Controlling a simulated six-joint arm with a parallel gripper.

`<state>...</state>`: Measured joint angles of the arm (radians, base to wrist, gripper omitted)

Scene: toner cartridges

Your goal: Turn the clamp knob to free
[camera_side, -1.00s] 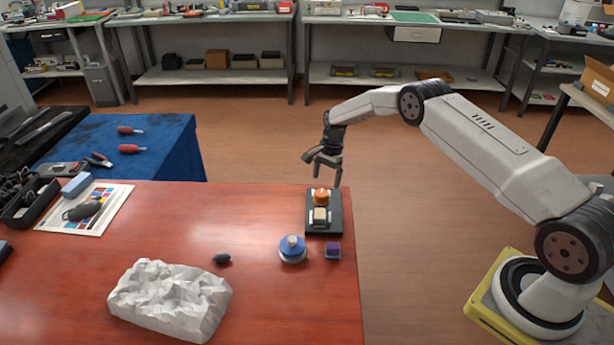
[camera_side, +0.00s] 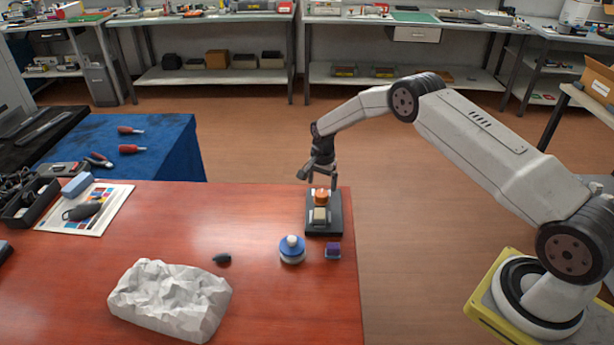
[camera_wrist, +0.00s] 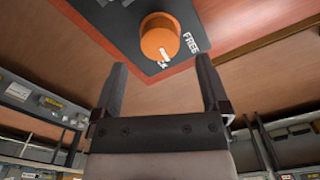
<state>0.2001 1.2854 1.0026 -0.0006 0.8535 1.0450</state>
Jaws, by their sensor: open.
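The orange clamp knob (camera_side: 321,195) stands at the far end of a dark fixture (camera_side: 311,231) near the table's right edge. In the wrist view the knob (camera_wrist: 158,38) shows a white mark on its side toward my gripper. White FREE lettering (camera_wrist: 191,42) is on the plate to the right of that mark, and the two look apart. My gripper (camera_wrist: 161,62) is open and empty, its fingers spread wider than the knob, which appears just beyond the tips. In the side view my gripper (camera_side: 318,182) is just above the knob; contact cannot be told.
A beige block (camera_side: 320,215) sits on the fixture in front of the knob. A blue round container (camera_side: 292,250) and a purple block (camera_side: 333,250) stand nearby. A crumpled white object (camera_side: 170,300) lies front left.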

